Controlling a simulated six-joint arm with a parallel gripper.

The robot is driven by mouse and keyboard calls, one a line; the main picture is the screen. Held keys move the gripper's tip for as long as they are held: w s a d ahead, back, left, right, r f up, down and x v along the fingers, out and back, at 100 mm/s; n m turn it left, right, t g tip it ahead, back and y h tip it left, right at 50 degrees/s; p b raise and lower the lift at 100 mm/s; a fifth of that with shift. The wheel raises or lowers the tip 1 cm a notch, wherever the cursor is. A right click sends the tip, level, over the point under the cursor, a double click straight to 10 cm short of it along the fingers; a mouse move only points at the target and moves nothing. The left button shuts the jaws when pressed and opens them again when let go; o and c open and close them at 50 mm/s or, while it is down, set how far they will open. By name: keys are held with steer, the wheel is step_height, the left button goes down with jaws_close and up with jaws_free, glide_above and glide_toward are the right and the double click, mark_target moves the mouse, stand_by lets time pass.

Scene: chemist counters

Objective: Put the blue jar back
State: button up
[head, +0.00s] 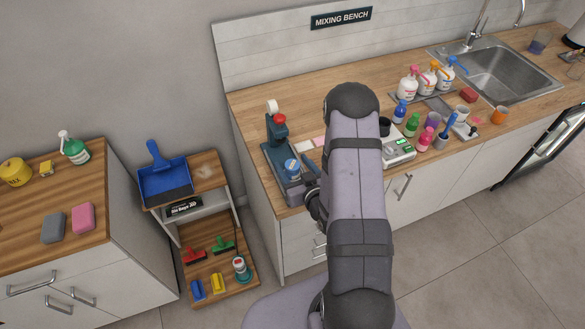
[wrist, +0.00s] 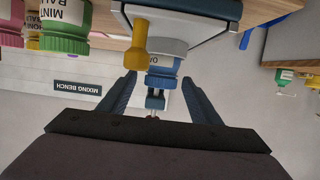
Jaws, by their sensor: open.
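A blue-topped jar (head: 292,167) sits in the dark blue-grey bench device (head: 268,158) at the left end of the mixing bench. In the wrist view, a white jar with a blue lid (wrist: 160,80) and a partly readable label shows just beyond and between my fingertips. My gripper (wrist: 158,84) is open, with one blue finger on each side; I cannot tell whether either touches the jar. In the head view, my gripper (head: 309,170) is beside the device, partly hidden by my arm. Another blue container (head: 400,112) stands with coloured ones right of my arm.
Green (head: 412,126) and pink (head: 425,139) containers stand near a white scale (head: 400,155). Pump bottles (head: 408,84) stand behind, and the sink (head: 495,75) is farther right. A yellow piece (wrist: 140,45) is close to the jar in the wrist view. My arm hides the bench middle.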

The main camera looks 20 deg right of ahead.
mark_target(293, 164)
steer(key=shift+w+f, duration=0.1)
steer(key=shift+w, duration=0.15)
steer(key=c, duration=1.2)
steer(key=shift+c, duration=0.2)
steer(key=shift+r+b, duration=1)
steer(key=shift+r, duration=4)
